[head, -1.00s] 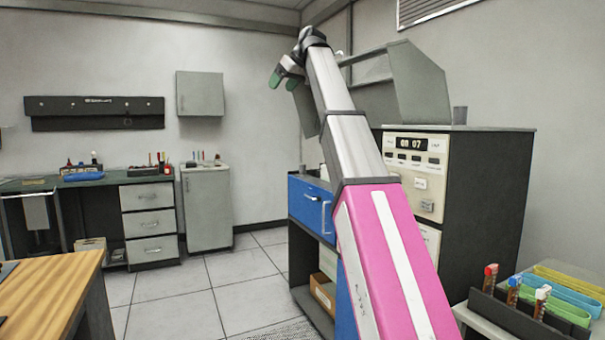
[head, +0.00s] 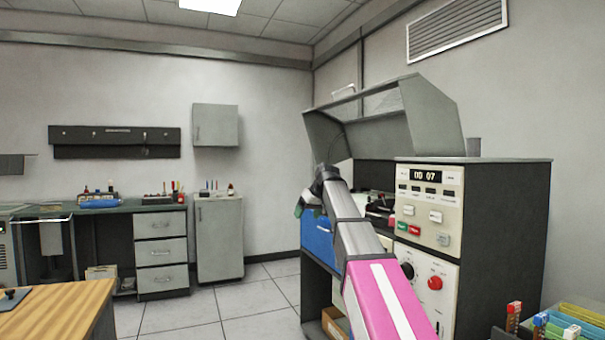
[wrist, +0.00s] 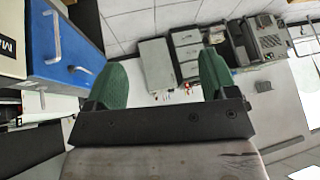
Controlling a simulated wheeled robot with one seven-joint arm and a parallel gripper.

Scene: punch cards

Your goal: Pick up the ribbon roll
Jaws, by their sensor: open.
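I cannot make out a ribbon roll for sure in either view. Small dark and reddish items (head: 380,215) sit in the bay of the grey machine in the head view, too small to name. My gripper (head: 305,208) is in front of the machine's left side, near the blue drawer (head: 318,238). In the wrist view my gripper (wrist: 162,75) has its two green fingers wide apart with nothing between them. The blue drawer with its metal handle also shows there on the left (wrist: 65,45).
A wooden table (head: 60,310) is at lower left. A workbench (head: 110,207) and small cabinet (head: 220,240) line the back wall. Tiled floor between is clear.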

